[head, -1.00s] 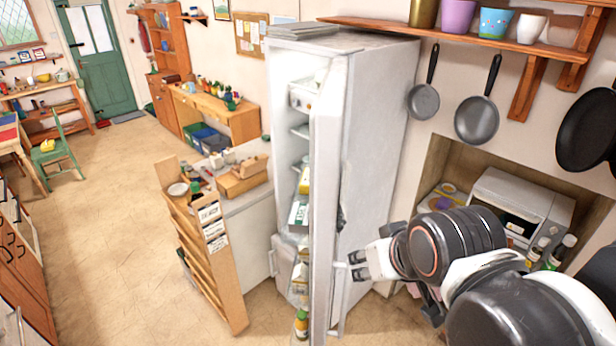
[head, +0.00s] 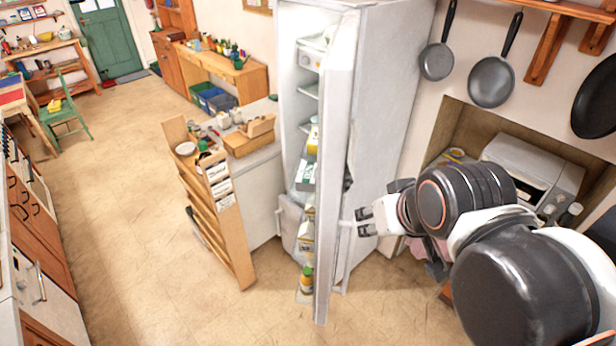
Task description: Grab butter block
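The fridge (head: 385,90) stands in the middle with its door (head: 335,170) swung open, seen almost edge-on. Inside, a yellow and white package (head: 312,139) and a white and green carton (head: 305,176) show in the narrow gap left of the door. I cannot make out which item, if any, is the butter block; the door hides much of the interior. My gripper (head: 361,222) is to the right of the door, on its outer side, close to the door's handle. Its two fingers are apart with nothing seen between them. Whether it touches the handle I cannot tell.
A wooden rack (head: 212,205) and a white counter (head: 250,190) stand left of the fridge. A bottle (head: 306,280) sits low in the door. Pans (head: 491,85) hang on the right wall above a microwave (head: 530,170). The floor at left is clear.

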